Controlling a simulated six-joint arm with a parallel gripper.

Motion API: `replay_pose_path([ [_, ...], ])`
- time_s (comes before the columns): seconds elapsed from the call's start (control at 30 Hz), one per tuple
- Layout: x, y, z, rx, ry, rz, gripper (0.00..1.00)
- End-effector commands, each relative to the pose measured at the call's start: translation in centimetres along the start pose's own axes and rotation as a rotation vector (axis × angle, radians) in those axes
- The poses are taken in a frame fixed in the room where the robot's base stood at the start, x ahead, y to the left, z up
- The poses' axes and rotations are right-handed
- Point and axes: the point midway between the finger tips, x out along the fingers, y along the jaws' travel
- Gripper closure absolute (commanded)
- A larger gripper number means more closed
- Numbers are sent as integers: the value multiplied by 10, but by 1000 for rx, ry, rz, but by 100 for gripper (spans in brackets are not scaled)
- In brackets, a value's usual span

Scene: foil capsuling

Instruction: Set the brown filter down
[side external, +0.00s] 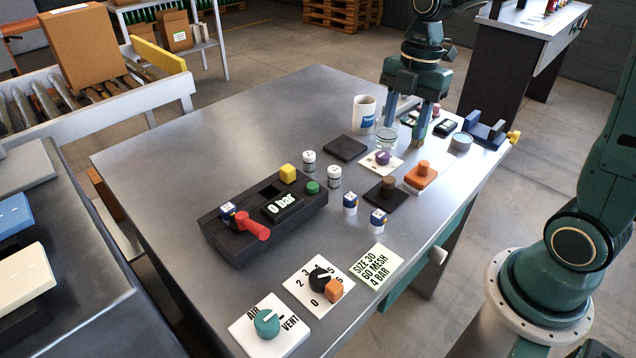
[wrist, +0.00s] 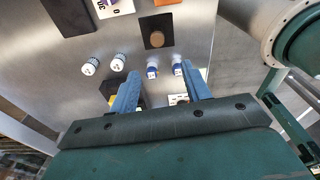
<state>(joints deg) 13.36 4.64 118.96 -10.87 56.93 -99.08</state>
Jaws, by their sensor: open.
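The brown filter (side external: 388,182) is a small upright cylinder on a dark square base (side external: 376,194), on the grey table right of centre. It also shows near the top of the wrist view (wrist: 157,39), on its dark base, apart from the fingers. My gripper (side external: 403,136) points down, fingers spread, nothing visible between them. In the side view it appears behind the brown filter, near the glass. In the wrist view the blue fingers (wrist: 160,72) are apart.
An orange piece (side external: 423,172), a purple knob (side external: 382,158) on a white card, a glass (side external: 385,138) and a mug (side external: 364,114) stand nearby. An empty-looking dark pad (side external: 345,148) lies left. Small vials (side external: 378,221) and a black console (side external: 240,240) stand in front. The table's left rear is clear.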

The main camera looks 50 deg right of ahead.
Motion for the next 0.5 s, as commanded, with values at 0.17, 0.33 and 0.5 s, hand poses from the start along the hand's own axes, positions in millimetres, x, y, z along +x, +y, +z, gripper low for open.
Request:
replay_pose_path([
  [0.17,-19,-17,-14,197,-24,63,52],
  [0.33,-36,-38,-28,441,-30,143,52],
  [0.5,-50,-62,-40,690,-12,225,52],
])
